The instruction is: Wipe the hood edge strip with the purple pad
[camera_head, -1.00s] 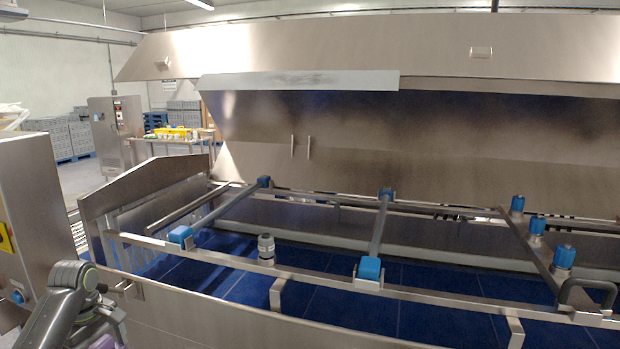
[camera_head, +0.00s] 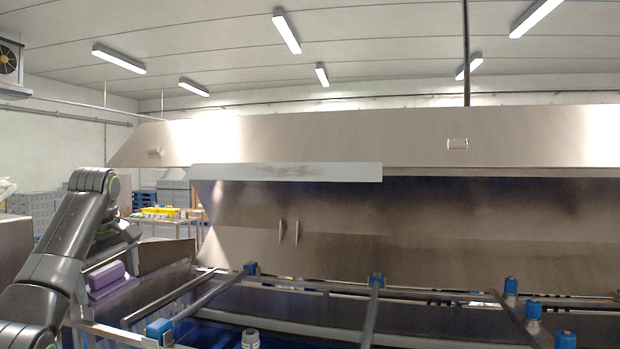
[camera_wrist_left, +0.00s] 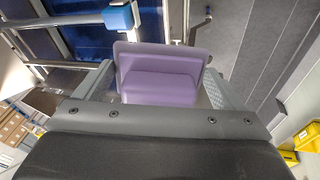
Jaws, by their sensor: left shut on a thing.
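The hood edge strip (camera_head: 287,172) is a pale grey band along the lower edge of the steel hood (camera_head: 330,140). A dark smudge shows on its middle. The purple pad (camera_head: 106,276) is at the left in the head view, low and left of the strip and well apart from it. In the left wrist view the purple pad (camera_wrist_left: 160,72) sits between the two fingers of my left gripper (camera_wrist_left: 162,88), which is shut on it. The fingertips are hard to make out in the head view. My right gripper is in neither view.
Below the hood runs a steel frame with rails and blue-capped clamps (camera_head: 160,328) over a blue belt. A hinged steel panel with two handles (camera_head: 289,231) hangs behind it. A table with yellow items (camera_head: 160,211) stands far back left. Open air lies before the strip.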

